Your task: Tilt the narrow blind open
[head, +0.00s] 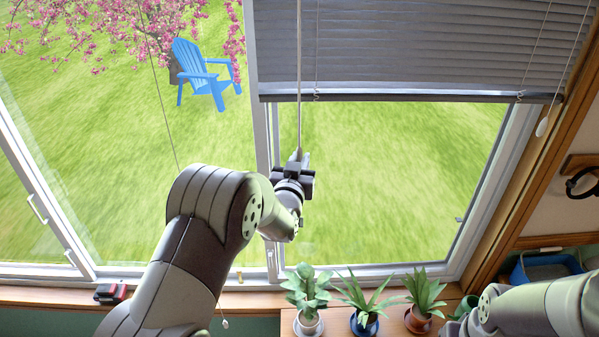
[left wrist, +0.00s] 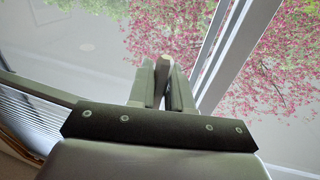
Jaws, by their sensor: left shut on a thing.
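The grey blind (head: 420,45) hangs raised over the upper part of the right window pane in the head view, its slats lying close together. Its thin pale tilt wand (head: 299,75) hangs straight down near the blind's left side. My left gripper (head: 300,160) is shut on the wand near its lower end, below the blind's bottom rail. In the left wrist view the fingers (left wrist: 166,88) close around the wand's tip (left wrist: 163,62), and the blind's slats (left wrist: 35,125) show at lower left. My right gripper is out of view.
Potted plants (head: 364,305) stand on the wooden surface below the window. A lift cord with a white tassel (head: 541,127) hangs at the blind's right. A blue bin (head: 540,268) sits at lower right. A red and black object (head: 110,292) lies on the sill.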

